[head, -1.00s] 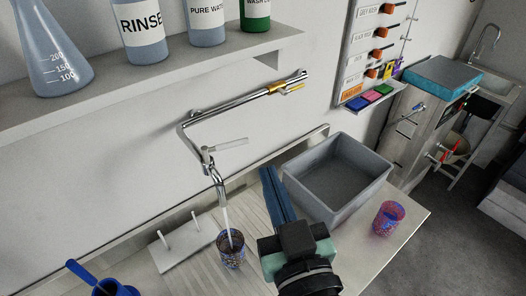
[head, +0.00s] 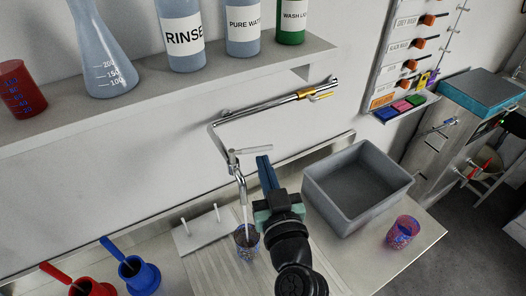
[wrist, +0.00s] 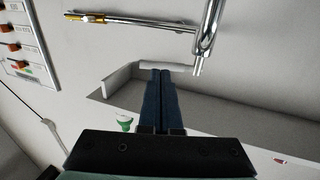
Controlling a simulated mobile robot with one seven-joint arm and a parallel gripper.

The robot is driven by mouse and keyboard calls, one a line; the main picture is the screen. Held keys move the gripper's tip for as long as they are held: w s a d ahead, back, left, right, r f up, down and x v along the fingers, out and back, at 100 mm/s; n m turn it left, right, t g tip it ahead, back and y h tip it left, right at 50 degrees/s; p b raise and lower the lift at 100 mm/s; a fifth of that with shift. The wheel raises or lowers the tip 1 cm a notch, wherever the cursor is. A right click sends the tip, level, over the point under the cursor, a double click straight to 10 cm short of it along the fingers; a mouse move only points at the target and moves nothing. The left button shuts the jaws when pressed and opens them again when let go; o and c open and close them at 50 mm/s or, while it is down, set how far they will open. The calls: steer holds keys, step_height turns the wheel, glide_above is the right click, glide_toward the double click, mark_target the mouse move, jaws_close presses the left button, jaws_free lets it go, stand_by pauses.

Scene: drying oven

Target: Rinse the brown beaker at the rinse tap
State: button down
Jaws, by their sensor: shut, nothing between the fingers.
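The brown beaker (head: 247,243) stands upright on the counter under the rinse tap (head: 239,180). A thin water stream (head: 246,213) runs from the tap into it. The beaker looks dark with coloured speckles. My gripper (head: 263,160) is shut and empty, its blue fingers pointing up beside the tap, just right of the tap's lever (head: 250,151). I cannot tell whether they touch the lever. The beaker does not show there.
A grey basin (head: 358,190) stands right of my gripper, with a red-blue speckled beaker (head: 403,232) in front of it. A white peg board (head: 202,229) lies left of the brown beaker. Blue (head: 139,275) and red (head: 93,287) vessels stand front left. A shelf (head: 180,92) with bottles hangs above.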

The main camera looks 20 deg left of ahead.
mark_target(251, 150)
steer(key=shift+x, duration=0.85)
steer(key=w+n+g+y+b, duration=0.1)
steer(key=b, duration=0.3)
steer(key=w+n+g+y+b, duration=0.1)
steer(key=y+b, duration=0.1)
steer(key=b, duration=0.3)
steer(key=shift+a+n+g+b, duration=0.15)
steer(key=shift+n+g+b, duration=0.15)
steer(key=shift+g, duration=0.1)
